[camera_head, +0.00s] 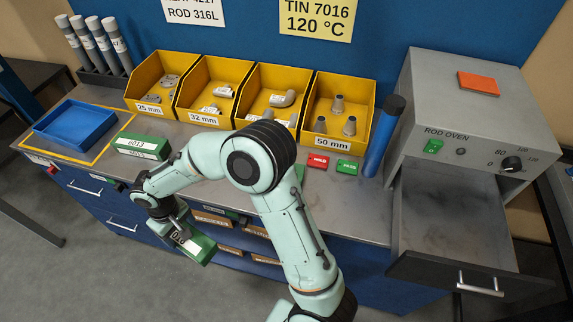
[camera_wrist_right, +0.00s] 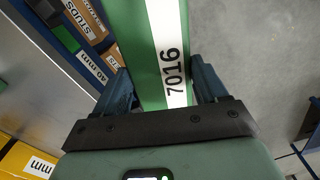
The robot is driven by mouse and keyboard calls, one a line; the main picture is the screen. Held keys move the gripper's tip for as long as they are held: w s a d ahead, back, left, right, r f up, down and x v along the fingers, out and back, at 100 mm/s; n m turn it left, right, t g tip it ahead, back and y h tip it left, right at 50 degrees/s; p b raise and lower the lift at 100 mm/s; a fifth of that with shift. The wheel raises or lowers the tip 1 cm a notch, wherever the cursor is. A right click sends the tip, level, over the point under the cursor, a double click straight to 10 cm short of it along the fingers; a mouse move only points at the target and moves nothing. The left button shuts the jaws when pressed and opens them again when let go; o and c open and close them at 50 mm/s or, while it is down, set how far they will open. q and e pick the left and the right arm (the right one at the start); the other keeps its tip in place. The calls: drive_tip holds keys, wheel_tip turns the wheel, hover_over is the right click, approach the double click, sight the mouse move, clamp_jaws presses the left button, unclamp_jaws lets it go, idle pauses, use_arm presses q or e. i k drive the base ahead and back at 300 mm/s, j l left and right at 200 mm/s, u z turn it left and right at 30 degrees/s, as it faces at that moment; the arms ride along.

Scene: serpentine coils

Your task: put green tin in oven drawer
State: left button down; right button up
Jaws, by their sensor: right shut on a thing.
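My right gripper (camera_head: 181,236) is shut on a green tin (camera_head: 201,249) and holds it in the air in front of the bench. In the right wrist view the tin's white label (camera_wrist_right: 170,60) reads 7016, with the fingers (camera_wrist_right: 162,88) on both sides of it. The oven drawer (camera_head: 430,215) at the right is pulled open, and the inside that shows is bare. The drawer is well to the right of the held tin. A second green tin (camera_head: 143,147), labelled 6013, lies on the bench at the left. My left gripper is not in view.
The grey oven (camera_head: 470,105) has an orange block (camera_head: 478,84) on top. Yellow bins (camera_head: 343,114) line the bench's back. A blue upright cylinder (camera_head: 383,140) stands left of the oven. A blue tray (camera_head: 76,125) is at the left. My arm crosses above the bench's front.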

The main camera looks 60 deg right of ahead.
sight(446, 245)
drive_tip(key=k+l, duration=0.1)
drive_tip(key=k, duration=0.45)
drive_tip(key=k+l+z, duration=0.1)
drive_tip(key=k, duration=0.5)
drive_tip(key=k+l, duration=0.15)
drive_tip(key=k, duration=0.4)
drive_tip(key=k+l, duration=0.15)
drive_tip(key=k, duration=0.45)
drive_tip(key=j+z, duration=0.05)
